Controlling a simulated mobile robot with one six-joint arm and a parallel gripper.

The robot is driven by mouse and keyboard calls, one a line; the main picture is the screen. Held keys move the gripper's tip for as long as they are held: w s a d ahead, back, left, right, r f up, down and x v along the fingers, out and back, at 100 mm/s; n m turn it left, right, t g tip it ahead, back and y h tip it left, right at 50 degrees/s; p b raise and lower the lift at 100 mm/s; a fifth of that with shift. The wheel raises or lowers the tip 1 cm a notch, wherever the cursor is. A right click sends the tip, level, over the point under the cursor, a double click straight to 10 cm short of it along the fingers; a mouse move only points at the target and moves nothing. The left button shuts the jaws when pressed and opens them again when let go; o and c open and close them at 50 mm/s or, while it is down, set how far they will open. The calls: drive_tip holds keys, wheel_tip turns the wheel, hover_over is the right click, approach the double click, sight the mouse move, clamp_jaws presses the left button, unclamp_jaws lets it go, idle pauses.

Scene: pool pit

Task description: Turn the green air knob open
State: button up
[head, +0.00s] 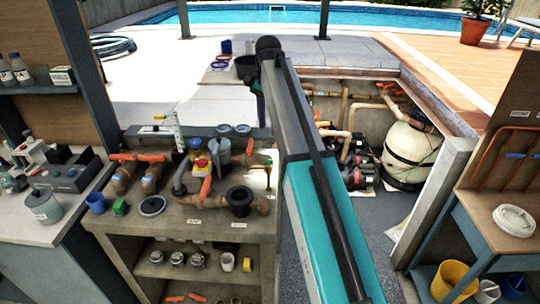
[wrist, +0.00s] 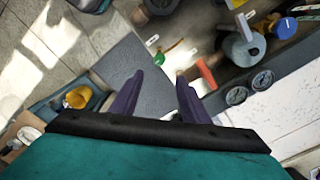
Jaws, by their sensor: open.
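A small green handle, which looks like the green air knob (head: 268,162), is at the right end of the pipe bench, above a thin yellowish stem. It also shows in the wrist view as a green piece (wrist: 171,52), beyond my fingertips. My gripper (wrist: 156,88) is open, with two purple fingers apart and nothing between them. In the head view my gripper (head: 259,88) hangs from the arm's end, above and beyond the bench and apart from the knob. How far the knob is turned is too small to tell.
The bench (head: 225,225) carries pipes, red-orange handles and a black cup-shaped fitting (head: 240,200). In the wrist view a red handle (wrist: 205,72) and two gauges (wrist: 248,88) lie near the right finger. The pump pit with a cream tank (head: 408,155) is to the right.

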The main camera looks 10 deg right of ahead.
sight(269, 160)
drive_tip(key=shift+f+p, duration=2.45)
drive_tip(key=shift+f, duration=4.3)
drive_tip(key=c, duration=1)
drive_tip(key=shift+d, duration=0.1)
drive_tip(key=shift+c, duration=0.3)
